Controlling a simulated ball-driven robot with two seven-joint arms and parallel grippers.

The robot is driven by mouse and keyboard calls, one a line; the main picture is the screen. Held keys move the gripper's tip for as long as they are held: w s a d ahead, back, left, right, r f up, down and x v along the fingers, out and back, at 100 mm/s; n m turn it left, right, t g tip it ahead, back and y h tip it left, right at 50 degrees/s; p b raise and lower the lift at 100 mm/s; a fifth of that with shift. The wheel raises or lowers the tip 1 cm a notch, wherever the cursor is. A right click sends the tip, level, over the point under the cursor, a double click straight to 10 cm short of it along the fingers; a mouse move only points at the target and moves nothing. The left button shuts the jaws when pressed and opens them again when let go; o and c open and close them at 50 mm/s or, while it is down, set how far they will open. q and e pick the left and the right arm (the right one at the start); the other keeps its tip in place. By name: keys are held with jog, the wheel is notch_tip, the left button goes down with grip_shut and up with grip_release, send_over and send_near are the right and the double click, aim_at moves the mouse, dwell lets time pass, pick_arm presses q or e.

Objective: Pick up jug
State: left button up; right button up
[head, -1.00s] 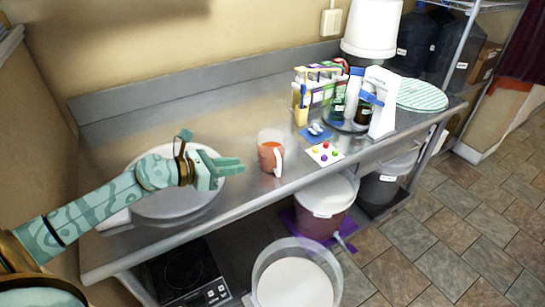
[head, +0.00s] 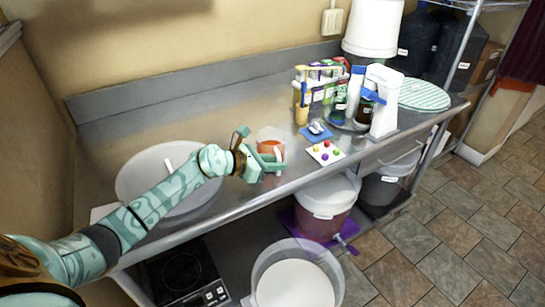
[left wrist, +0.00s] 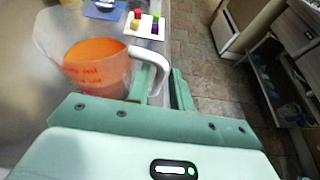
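The jug (head: 268,140) is a clear measuring jug with orange liquid inside and a white handle. It stands upright on the metal counter near the front edge. It also shows in the left wrist view (left wrist: 95,68), with its handle (left wrist: 148,68) towards the fingers. My left gripper (head: 270,161) is at the jug's handle. In the left wrist view its two fingers (left wrist: 166,88) are apart, one on each side of the handle's lower part; whether they touch it I cannot tell. My right gripper is not in view.
A white basin (head: 135,182) lies left of the jug on the counter (head: 205,125). Bottles and a white stand (head: 385,105) are further right. An open bucket (head: 295,280) stands below.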

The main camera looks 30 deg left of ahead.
pick_arm(q)
jog(key=shift+x, duration=1)
grip_shut()
jog(key=shift+r, duration=0.1)
